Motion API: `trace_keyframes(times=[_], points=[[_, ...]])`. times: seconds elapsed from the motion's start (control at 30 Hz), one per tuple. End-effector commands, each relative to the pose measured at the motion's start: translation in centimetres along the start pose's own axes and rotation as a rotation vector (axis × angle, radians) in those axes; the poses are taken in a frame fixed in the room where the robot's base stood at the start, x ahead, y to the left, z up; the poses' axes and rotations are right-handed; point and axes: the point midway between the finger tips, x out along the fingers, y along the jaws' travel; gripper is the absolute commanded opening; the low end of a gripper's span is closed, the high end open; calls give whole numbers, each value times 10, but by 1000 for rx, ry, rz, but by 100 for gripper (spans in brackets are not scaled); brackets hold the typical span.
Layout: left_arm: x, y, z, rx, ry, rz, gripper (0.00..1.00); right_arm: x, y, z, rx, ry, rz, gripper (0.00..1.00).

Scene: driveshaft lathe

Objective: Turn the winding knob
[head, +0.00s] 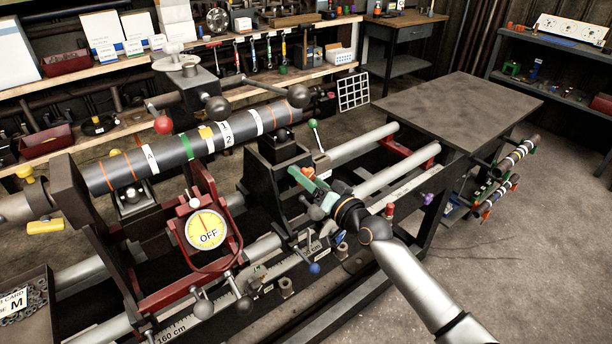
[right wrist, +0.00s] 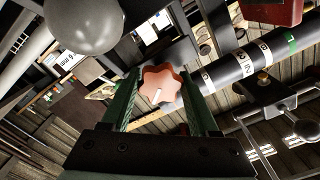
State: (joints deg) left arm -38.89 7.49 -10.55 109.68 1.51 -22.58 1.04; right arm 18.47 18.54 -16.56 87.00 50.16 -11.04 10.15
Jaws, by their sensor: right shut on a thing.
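The winding knob (right wrist: 159,87) is a salmon-orange lobed knob with a white mark on its face, in the middle of the right wrist view. My right gripper (head: 303,180) comes in from the lower right in the head view and reaches the dark stand of the lathe. In the right wrist view its green fingers (right wrist: 157,82) lie on both sides of the knob and are shut on it. In the head view the fingers and wrist mostly hide the knob. My left gripper is in neither view.
A striped driveshaft (head: 190,147) lies across the lathe at the left. A yellow dial reading OFF (head: 207,230) hangs in a red frame below it. Ball-ended levers (head: 218,107) stick out nearby. A bare dark table (head: 455,105) stands behind, with open floor at right.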

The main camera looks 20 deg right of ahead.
Motion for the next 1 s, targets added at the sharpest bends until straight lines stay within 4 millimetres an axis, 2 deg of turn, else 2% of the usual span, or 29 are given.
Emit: trace_keyframes(times=[0.2, 0.5, 1.0], points=[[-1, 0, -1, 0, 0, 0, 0, 0, 0, 0, 172, 0, 1, 5], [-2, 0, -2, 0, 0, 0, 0, 0, 0, 0, 324, 1, 0, 5], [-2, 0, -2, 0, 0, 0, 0, 0, 1, 0, 376, 0, 1, 5]])
